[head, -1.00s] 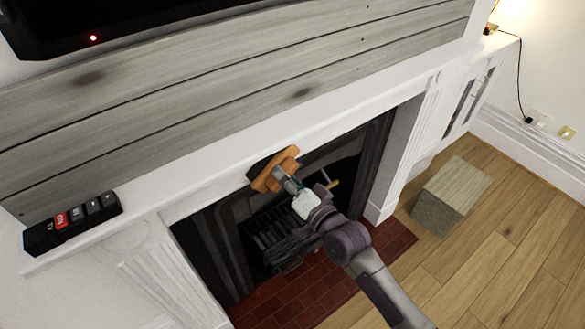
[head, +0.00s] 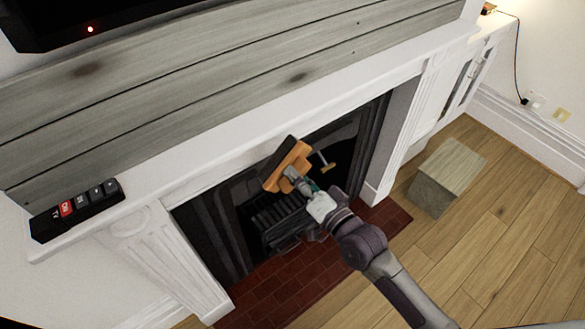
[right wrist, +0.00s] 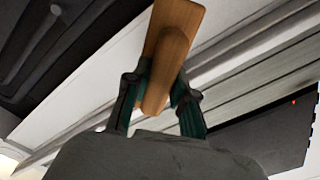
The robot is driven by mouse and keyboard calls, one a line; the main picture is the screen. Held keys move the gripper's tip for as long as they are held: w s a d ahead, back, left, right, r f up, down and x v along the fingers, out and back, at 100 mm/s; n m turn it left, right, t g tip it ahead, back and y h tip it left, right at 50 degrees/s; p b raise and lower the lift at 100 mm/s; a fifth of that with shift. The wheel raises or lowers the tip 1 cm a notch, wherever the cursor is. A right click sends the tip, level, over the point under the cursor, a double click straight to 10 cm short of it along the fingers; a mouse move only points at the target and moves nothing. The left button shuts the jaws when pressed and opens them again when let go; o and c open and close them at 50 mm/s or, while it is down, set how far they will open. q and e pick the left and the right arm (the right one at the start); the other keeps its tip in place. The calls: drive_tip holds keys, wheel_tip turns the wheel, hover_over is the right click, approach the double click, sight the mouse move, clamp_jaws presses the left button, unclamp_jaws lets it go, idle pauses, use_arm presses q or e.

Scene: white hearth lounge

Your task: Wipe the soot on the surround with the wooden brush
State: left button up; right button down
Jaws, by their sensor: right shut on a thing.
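The wooden brush (head: 287,165), an orange-brown block with a dark pad, is held by my right gripper (head: 301,182) in front of the fireplace opening, just below the white surround (head: 225,169). In the right wrist view the brush (right wrist: 174,45) shows its wooden handle between the two green-black fingers of the gripper (right wrist: 158,100). I cannot tell from these frames whether the pad touches the surround. No soot mark is clearly seen on the white surround; the part behind the brush is hidden. My left gripper is out of view.
A black block with a red label (head: 76,209) sits at the left end of the white ledge. A dark screen (head: 60,22) is above the grey planks (head: 130,105). A wooden cube (head: 447,175) stands on the floor at right. Red brick hearth (head: 275,290) lies below.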

drive_tip(key=shift+s+d, duration=0.1)
drive_tip(key=shift+p+v, duration=0.55)
drive_tip(key=shift+v, duration=0.85)
